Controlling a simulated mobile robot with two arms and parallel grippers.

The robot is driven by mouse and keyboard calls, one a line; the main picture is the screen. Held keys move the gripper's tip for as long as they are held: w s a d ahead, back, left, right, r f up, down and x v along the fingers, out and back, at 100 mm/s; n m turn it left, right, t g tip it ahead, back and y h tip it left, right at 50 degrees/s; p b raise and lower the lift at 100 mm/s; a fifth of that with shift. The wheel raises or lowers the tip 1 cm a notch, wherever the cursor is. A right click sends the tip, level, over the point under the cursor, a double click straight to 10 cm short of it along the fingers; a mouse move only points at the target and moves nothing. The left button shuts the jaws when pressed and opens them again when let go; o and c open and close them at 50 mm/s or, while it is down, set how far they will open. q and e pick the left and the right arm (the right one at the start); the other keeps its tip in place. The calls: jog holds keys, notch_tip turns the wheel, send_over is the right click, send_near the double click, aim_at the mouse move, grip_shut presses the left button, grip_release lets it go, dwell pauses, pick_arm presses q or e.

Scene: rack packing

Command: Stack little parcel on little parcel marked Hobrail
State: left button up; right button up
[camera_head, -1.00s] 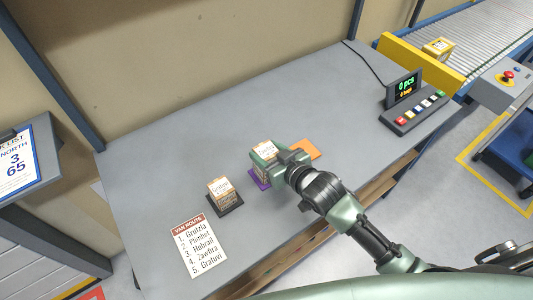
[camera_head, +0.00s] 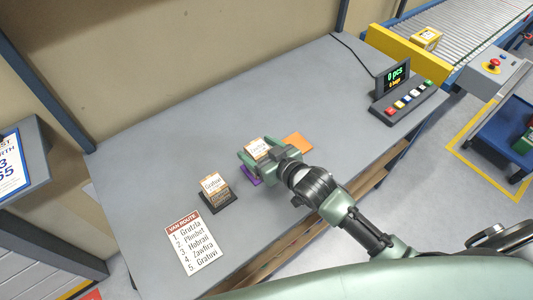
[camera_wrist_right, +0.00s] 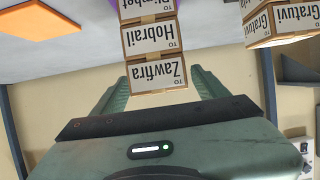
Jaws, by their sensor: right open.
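A small brown parcel with a white label reading Zawfira (camera_head: 258,148) tops a stack, also seen in the wrist view (camera_wrist_right: 156,75). It sits upright on the parcel marked Hobrail (camera_wrist_right: 152,38), which rests on a parcel marked Plimbet (camera_wrist_right: 146,8). The wrist view shows the stack upside down. My right gripper (camera_head: 262,155) is open, with one finger on each side at the Zawfira parcel's level; gaps show beside it in the wrist view. The lower parcels are mostly hidden by my gripper in the head view. My left gripper is not in view.
A second stack topped by a Gratuvi parcel (camera_head: 212,183) stands left on a dark pad. A purple pad (camera_head: 251,178) lies under my gripper's stack, and an empty orange pad (camera_head: 298,142) is right of it. A route list (camera_head: 194,243) lies in front. The table's back is clear.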

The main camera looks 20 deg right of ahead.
jog(key=b+v, duration=0.1)
jog(key=v, duration=1.1)
